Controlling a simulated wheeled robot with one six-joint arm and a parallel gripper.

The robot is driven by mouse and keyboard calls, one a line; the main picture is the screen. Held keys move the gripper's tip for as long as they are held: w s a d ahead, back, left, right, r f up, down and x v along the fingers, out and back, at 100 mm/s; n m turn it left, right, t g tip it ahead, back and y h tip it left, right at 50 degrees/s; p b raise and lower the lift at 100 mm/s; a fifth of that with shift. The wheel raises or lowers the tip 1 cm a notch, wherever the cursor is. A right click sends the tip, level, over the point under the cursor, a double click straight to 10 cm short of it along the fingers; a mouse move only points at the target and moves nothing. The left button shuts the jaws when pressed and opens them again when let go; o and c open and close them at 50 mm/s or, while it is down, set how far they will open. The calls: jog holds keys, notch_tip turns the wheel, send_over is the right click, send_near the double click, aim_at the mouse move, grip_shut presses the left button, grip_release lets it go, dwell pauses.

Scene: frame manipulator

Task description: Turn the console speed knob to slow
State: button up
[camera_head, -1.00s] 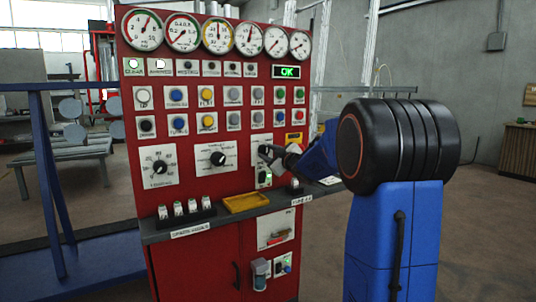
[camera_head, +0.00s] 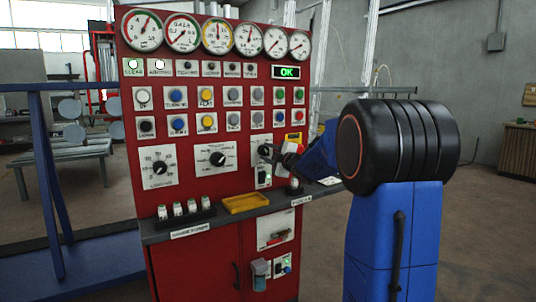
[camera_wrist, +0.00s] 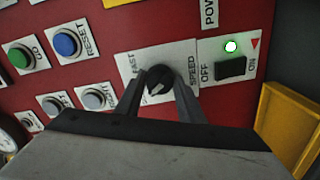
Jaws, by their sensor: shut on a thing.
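The black speed knob (camera_wrist: 160,75) sits on a white plate (camera_wrist: 136,62) marked SPEED and FAST in the wrist view. A light mark shows on the knob's lower part. A slow label cannot be made out; the lower plate is partly hidden by my fingers. My gripper (camera_wrist: 158,92) is shut on the knob, one finger on each side. In the head view my gripper (camera_head: 274,154) reaches in from the right to the red console (camera_head: 205,245), at the knob above the power switch (camera_head: 263,176).
The power switch (camera_wrist: 230,67) with a lit green lamp sits close beside the knob in the wrist view. Push buttons (camera_wrist: 65,43) lie to its left. A yellow tray (camera_head: 245,202) rests on the console ledge.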

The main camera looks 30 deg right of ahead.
jog(key=shift+f, duration=0.1)
jog(key=o, duration=1.1)
jog(key=shift+c, duration=0.2)
jog(key=shift+s, duration=0.1)
jog(key=s, duration=1.7)
jog(key=shift+d, duration=0.25)
jog(key=shift+s, duration=0.1)
